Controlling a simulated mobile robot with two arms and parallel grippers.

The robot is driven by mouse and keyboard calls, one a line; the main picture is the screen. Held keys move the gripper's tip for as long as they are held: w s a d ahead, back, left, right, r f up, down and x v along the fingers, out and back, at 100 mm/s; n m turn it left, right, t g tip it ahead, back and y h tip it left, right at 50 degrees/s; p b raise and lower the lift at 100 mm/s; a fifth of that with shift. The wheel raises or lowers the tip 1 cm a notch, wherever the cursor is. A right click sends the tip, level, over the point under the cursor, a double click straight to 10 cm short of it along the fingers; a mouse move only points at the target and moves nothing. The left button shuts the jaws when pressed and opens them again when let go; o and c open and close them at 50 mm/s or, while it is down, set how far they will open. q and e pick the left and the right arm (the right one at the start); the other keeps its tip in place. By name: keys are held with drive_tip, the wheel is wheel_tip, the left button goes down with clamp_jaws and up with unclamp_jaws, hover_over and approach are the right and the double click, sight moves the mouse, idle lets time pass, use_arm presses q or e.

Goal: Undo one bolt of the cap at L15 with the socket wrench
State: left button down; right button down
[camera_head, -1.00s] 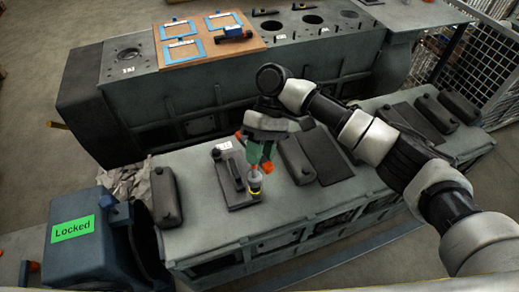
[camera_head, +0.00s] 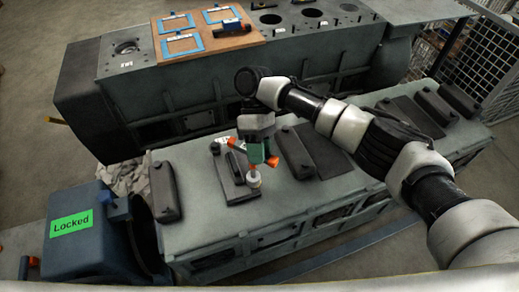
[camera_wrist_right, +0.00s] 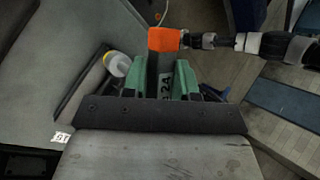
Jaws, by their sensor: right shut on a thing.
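My right gripper (camera_head: 256,156) points down over the small uncovered opening in the near engine block's top. Its green fingers are shut on a dark bar with an orange end, seen as the socket wrench (camera_wrist_right: 164,40) in the right wrist view. A pale, yellow-ringed cylinder (camera_head: 254,181) is just below the fingers at the opening's near right corner, and it also shows in the wrist view (camera_wrist_right: 118,64). I cannot tell if it touches a bolt. The dark cap (camera_head: 236,166) lies left of the gripper; its bolts are hard to make out. My left gripper is out of view.
Dark covers (camera_head: 165,192) and (camera_head: 296,155) stand on either side along the block (camera_head: 200,232). A blue housing with a green "Locked" sign (camera_head: 71,224) is at the left. A second block (camera_head: 180,98) behind carries a wooden board (camera_head: 232,42) with blue frames.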

drive_tip(key=shift+w+r+n+h+p, duration=0.1)
drive_tip(key=shift+r+n+h+p, duration=0.1)
drive_tip(key=shift+n+h+p, duration=0.35)
drive_tip(key=shift+w+r+n+h+p, duration=0.15)
drive_tip(key=shift+n+h+p, duration=0.15)
drive_tip(key=shift+n, duration=0.35)
drive_tip(key=n+t+h, duration=0.1)
drive_tip(key=n, duration=0.2)
drive_tip(key=w+n+t+h+p, duration=0.1)
drive_tip(key=n+h, duration=0.1)
drive_tip(key=n, duration=0.1)
drive_tip(key=n+t+h, duration=0.1)
drive_tip(key=n+t, duration=0.1)
drive_tip(key=n, duration=0.1)
drive_tip(key=shift+w+f+h, duration=0.15)
drive_tip(key=shift+f+h, duration=0.15)
drive_tip(key=shift+h, duration=0.05)
